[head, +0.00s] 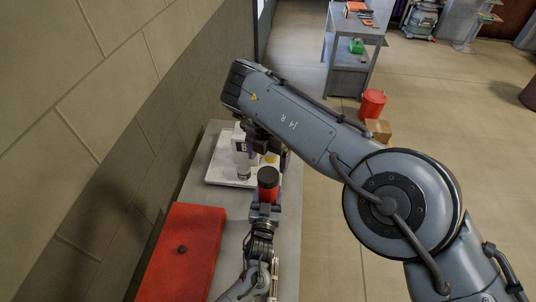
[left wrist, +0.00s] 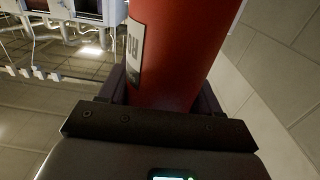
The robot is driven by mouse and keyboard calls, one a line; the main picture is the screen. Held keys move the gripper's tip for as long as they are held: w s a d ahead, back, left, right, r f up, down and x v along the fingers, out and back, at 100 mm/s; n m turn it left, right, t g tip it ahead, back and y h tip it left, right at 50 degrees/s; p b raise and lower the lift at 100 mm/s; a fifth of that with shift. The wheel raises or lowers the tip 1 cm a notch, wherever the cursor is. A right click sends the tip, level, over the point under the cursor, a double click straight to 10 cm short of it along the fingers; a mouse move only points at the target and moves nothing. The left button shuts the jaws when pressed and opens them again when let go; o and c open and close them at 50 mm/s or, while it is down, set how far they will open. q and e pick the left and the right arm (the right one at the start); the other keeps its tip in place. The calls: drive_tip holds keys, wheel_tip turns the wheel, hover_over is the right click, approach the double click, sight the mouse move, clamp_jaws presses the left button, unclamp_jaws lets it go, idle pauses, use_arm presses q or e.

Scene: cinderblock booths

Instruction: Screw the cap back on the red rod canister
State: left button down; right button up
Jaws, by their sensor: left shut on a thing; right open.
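The red rod canister (head: 267,194) stands upright over the grey bench in the head view. A black round top (head: 268,174) covers its upper end; I cannot tell whether this is the cap or how tightly it sits. My left gripper (head: 265,210) is shut on the canister's lower part. The left wrist view shows the red canister body (left wrist: 180,50) close up, with a white label, between the fingers (left wrist: 165,95). My right gripper (head: 280,152) is open just beyond the canister's top, partly hidden by its own arm.
A white tray (head: 222,173) on the bench holds a white bottle-like item (head: 241,158) and a yellow item (head: 271,158). A red case (head: 182,252) lies at the near left, beside the block wall (head: 90,110). A red bucket (head: 372,104) and cardboard box (head: 379,130) stand on the floor.

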sight(268, 174)
drive_tip(key=shift+f, duration=3.75)
drive_tip(key=c, duration=1.1)
drive_tip(key=o, duration=1.3)
drive_tip(key=shift+c, duration=0.2)
wheel_tip(268, 174, up, 12)
use_arm(q)
drive_tip(key=shift+c, duration=0.7)
unclamp_jaws()
drive_tip(key=shift+s, duration=0.1)
